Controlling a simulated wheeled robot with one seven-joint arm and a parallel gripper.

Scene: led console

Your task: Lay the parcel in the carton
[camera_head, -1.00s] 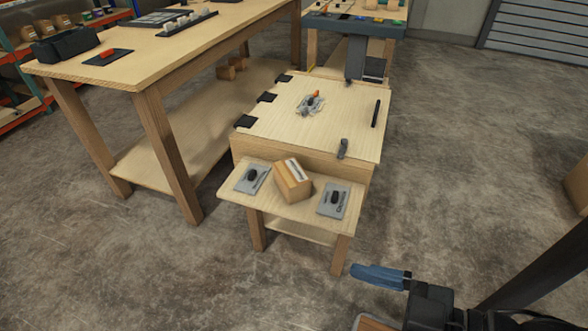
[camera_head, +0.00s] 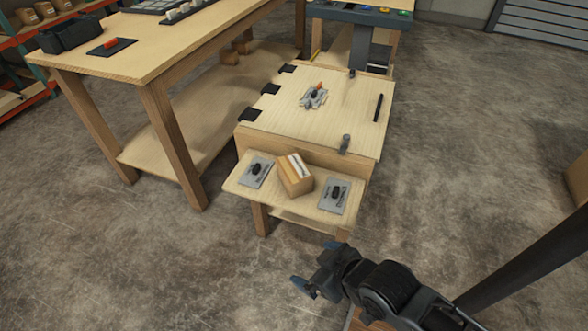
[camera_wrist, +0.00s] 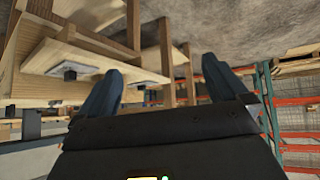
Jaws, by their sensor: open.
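The parcel (camera_head: 295,174), a small brown box with a pale label strip on top, sits on the low wooden shelf at the front of a lidded wooden bench, between two grey plates. My gripper (camera_head: 318,268) is in front of and below the parcel in the picture, apart from it. In the wrist view my gripper (camera_wrist: 160,88) shows its two blue fingers spread, with nothing between them. I cannot make out the parcel in the wrist view. No open carton is clearly visible; a brown box (camera_head: 577,180) is cut off at the right edge.
Grey plates with dark knobs, the left plate (camera_head: 256,172) and right plate (camera_head: 334,195), flank the parcel. The bench lid (camera_head: 345,105) is down, with a dark handle (camera_head: 378,107). A long worktable (camera_head: 130,60) stands left.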

